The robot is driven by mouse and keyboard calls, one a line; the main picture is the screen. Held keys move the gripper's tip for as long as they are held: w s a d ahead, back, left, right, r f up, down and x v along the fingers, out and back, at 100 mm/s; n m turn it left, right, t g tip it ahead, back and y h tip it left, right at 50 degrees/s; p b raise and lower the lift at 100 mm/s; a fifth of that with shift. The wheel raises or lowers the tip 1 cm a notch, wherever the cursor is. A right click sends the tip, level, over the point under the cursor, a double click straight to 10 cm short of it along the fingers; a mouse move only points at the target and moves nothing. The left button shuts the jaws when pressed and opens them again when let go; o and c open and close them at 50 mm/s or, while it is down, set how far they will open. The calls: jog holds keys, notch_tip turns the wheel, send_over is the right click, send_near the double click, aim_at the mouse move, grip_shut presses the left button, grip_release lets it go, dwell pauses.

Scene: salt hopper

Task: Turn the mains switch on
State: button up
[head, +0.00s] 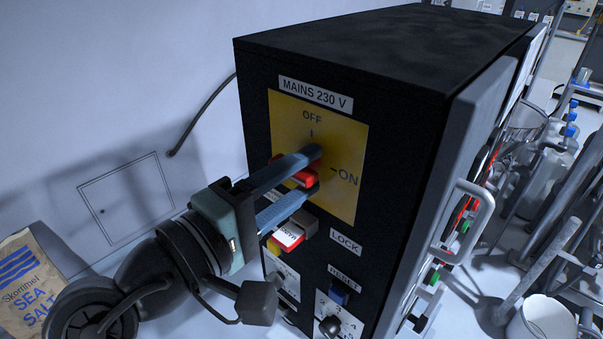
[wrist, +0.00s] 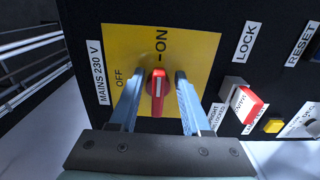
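The mains switch is a red handle (head: 306,177) on a yellow plate (head: 345,135) marked OFF at the top and ON at the right, under a MAINS 230 V label. The red handle (wrist: 157,90) also shows in the wrist view, where its long side runs in line with the ON mark. My gripper (head: 312,170) is at the plate, with one finger above the handle and one below. In the wrist view my gripper (wrist: 158,78) is open, one finger on each side of the handle with a visible gap at each. The fingers partly hide the handle in the head view.
A grey door with a handle (head: 470,222) stands at the cabinet's right. A sea salt bag (head: 28,285) is at the lower left.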

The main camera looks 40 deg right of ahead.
jog(key=s+a+b, duration=0.1)
jog(key=a+b, duration=0.2)
jog(key=a, duration=0.9)
jog(key=shift+s+a, duration=0.4)
jog(key=shift+w, duration=0.1)
jog(key=w+a+r+t+y, duration=0.2)
jog(key=w+r+t+y, duration=0.5)
jog(key=w+t, duration=0.5)
jog(key=s+a+r+t+y, duration=0.3)
jog(key=s+r+t+y, duration=0.2)
jog(key=r+t, duration=0.1)
jog(key=s+a+r+m+t+y, duration=0.1)
jog(key=s+a+r+t+y, duration=0.3)
jog(key=r, duration=0.5)
jog(key=s+t+y, duration=0.1)
jog(key=t, duration=0.1)
jog(key=shift+a+r+t+y, duration=0.15)
jog(key=shift+r+t+y, duration=0.15)
jog(key=shift+t+y, duration=0.1)
